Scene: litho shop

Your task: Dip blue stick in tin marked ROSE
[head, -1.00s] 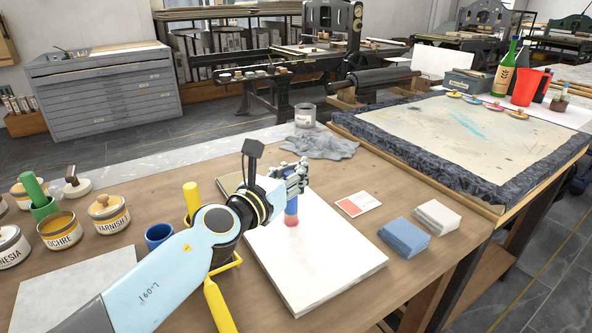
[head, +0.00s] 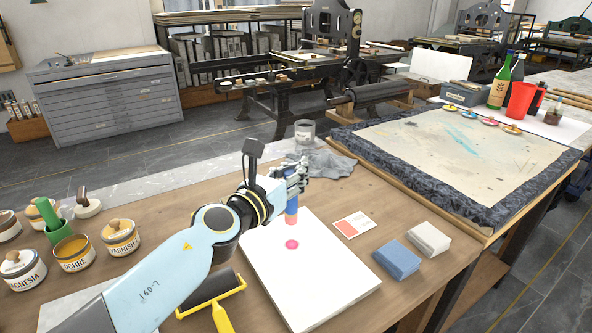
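My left gripper (head: 292,186) is shut on the blue stick (head: 291,206), which hangs upright with a pink-red lower end. The stick's tip is just above the white block of paper (head: 325,282), apart from a round pink spot (head: 291,244) on it. The tins on the left read MAGNESIA (head: 22,270), OCHRE (head: 72,253) and VARNISH (head: 119,237). Another tin (head: 8,226) at the left edge has no readable label. I see no label reading ROSE. My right gripper is out of view.
A red-and-white card (head: 354,226), a blue block (head: 397,260) and a white block (head: 429,238) lie right of the paper. A clear jar (head: 304,133) and grey cloth (head: 332,163) are behind.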

